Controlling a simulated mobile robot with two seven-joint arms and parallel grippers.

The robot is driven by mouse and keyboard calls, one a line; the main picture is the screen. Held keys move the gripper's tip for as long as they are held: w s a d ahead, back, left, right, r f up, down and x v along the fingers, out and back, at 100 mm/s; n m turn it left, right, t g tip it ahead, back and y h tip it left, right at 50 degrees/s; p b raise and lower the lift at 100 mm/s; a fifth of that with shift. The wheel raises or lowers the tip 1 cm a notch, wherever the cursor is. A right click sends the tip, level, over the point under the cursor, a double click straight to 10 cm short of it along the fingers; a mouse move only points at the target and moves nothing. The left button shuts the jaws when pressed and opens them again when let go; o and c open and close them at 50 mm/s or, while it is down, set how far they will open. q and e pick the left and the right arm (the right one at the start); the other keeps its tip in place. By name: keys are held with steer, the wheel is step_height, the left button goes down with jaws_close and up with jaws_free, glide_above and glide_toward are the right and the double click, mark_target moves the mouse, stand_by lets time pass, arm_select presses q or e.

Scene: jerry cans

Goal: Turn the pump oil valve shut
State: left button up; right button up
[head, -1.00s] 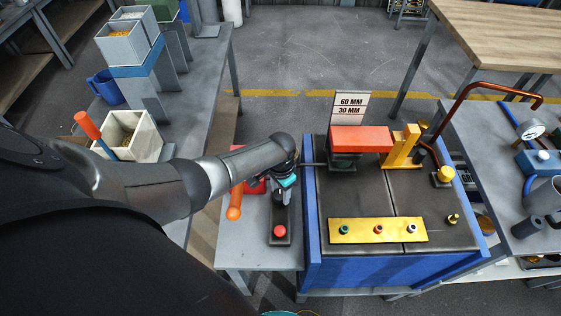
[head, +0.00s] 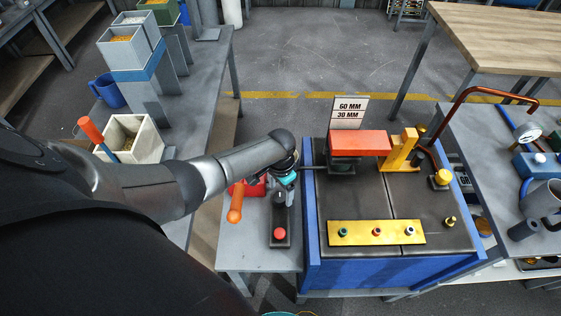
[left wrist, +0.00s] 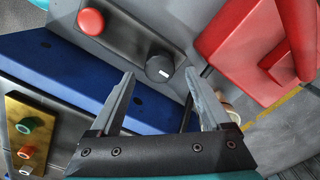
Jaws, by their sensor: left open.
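A black round knob (left wrist: 160,68) with a white mark sits beside a red button (left wrist: 89,21) on a dark control box in the left wrist view. In the head view the red button (head: 279,232) shows, while my left gripper (head: 283,194) covers the knob. I cannot tell for certain which part is the oil valve. My left gripper is open, with the knob between its fingertips in the wrist picture; contact cannot be told. My right gripper is not seen.
A blue-sided press table (head: 345,271) adjoins the side table (head: 232,257) on the right. It carries a red-topped block (head: 360,142) and a yellow plate (head: 376,232) with several plugs. A thin dark rod lies near the gripper. The side table's front is clear.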

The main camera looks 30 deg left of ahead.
mark_target(280, 196)
arm_select(q)
step_height(280, 196, up, 13)
steer(key=p, duration=0.4)
steer(key=shift+f, duration=0.15)
